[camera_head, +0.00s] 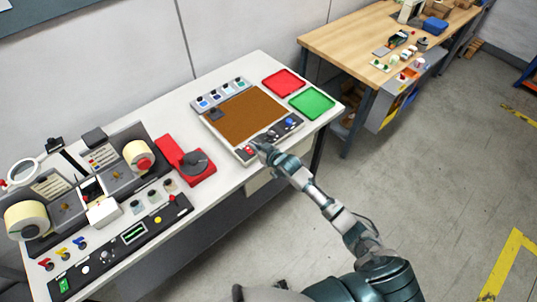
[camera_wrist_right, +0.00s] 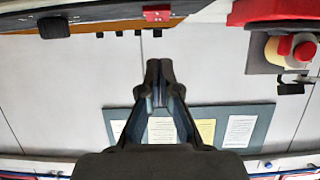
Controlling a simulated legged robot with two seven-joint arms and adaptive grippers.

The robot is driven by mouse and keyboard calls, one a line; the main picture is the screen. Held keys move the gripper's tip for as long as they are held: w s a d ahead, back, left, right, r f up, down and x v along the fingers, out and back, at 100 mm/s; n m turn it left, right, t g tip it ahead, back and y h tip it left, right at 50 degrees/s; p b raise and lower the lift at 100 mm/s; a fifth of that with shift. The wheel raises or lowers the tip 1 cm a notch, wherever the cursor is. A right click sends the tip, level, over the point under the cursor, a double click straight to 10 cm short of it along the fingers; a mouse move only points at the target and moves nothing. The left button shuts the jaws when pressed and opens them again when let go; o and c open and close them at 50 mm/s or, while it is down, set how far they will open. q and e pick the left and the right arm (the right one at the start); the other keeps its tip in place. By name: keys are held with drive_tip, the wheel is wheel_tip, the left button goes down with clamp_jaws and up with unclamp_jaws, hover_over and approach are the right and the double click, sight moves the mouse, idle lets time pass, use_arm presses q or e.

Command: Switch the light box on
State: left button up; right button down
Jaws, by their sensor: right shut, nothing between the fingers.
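The light box (camera_head: 238,113) lies on the white bench with a dark brown, unlit-looking panel. Its grey front control strip (camera_head: 270,136) carries red parts (camera_head: 245,150) at the left end and a blue knob (camera_head: 290,121) at the right. My right gripper (camera_head: 260,147) is over the strip's left part, close to the red parts; contact cannot be told. In the right wrist view, my right gripper (camera_wrist_right: 159,70) is shut and empty. A red switch-like part (camera_wrist_right: 157,14) on a dark strip shows beyond the fingertips, apart from them in the picture. My left gripper is out of view.
A red tray (camera_head: 283,83) and a green tray (camera_head: 312,103) lie right of the box. A red tape dispenser (camera_head: 186,161) and the label rewinder (camera_head: 85,185) stand left. A wooden bench (camera_head: 365,40) is behind right.

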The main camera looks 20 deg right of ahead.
use_arm(q)
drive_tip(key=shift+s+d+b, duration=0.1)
drive_tip(key=shift+b, duration=0.6)
use_arm(e)
drive_tip(key=f+v, duration=0.1)
drive_tip(key=v, duration=0.9)
drive_tip(key=shift+s, duration=0.45)
drive_tip(key=shift+d+f, duration=0.15)
drive_tip(key=shift+d, duration=0.1)
